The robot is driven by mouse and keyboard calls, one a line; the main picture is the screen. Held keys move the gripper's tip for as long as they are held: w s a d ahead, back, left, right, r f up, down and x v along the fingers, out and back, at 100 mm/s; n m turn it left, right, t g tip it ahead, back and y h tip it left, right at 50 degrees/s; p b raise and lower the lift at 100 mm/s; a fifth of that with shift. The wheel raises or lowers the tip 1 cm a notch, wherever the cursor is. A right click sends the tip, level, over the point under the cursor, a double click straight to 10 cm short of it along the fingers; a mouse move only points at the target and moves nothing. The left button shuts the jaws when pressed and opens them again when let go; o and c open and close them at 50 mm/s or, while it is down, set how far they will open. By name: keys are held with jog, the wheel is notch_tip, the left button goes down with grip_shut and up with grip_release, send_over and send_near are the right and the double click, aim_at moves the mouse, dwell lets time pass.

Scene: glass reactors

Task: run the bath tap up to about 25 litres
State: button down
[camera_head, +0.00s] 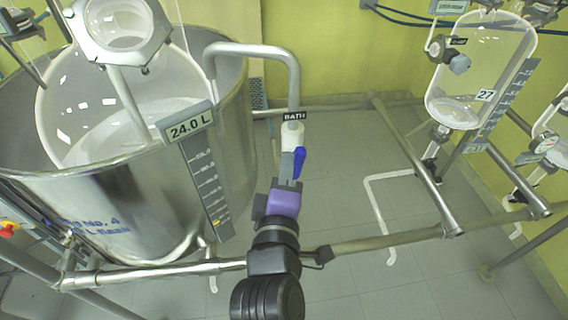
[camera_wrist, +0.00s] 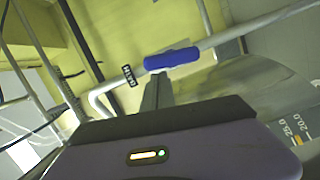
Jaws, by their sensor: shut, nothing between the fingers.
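The bath tap has a blue lever (camera_head: 299,162) on a white valve body under a black BATH label (camera_head: 294,116), on a grey pipe (camera_head: 293,80) that bends over the steel bath (camera_head: 110,210). The bath's display (camera_head: 186,128) reads 24.0 L above a vertical scale (camera_head: 207,185). My gripper (camera_head: 290,170) is shut and empty, its fingertips right by the lever. In the wrist view the blue lever (camera_wrist: 172,58) lies across just beyond the fingers (camera_wrist: 157,92); I cannot tell whether they touch it. Water flow from the pipe cannot be made out.
A glass vessel (camera_head: 480,75) marked 27 hangs at the right on metal rails. A horizontal rail (camera_head: 385,241) runs below my gripper. Another glass vessel stands inside the bath. The tiled floor between bath and right-hand rails is mostly clear.

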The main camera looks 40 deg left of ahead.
aim_at(306, 155)
jog(key=shift+w+d+r+m+p, duration=0.2)
jog(key=shift+r+m+p, duration=0.1)
jog(key=shift+m+p, duration=0.5)
jog(key=m+p, duration=0.1)
jog(key=w+d+m+g+p, duration=0.1)
jog(key=m+p, duration=0.1)
jog(key=r+m+g+p, duration=0.1)
jog(key=m, duration=0.1)
jog(key=shift+w+d+p, duration=0.15)
jog(key=shift+w+p, duration=0.05)
jog(key=shift+p, duration=0.1)
jog(key=m, duration=0.1)
jog(key=m+p, duration=0.1)
jog(key=w+d+m+g+p, duration=0.1)
jog(key=shift+f+m, duration=0.25)
jog(key=shift+m, duration=0.05)
jog(key=shift+w+d+f+m+g+y, duration=0.15)
jog(key=shift+w+f+m+g+y, duration=0.1)
jog(key=shift+m, duration=0.3)
jog(key=shift+w+d+f+m+g+y, duration=0.15)
jog(key=shift+w+m+g, duration=0.1)
jog(key=shift+m, duration=0.3)
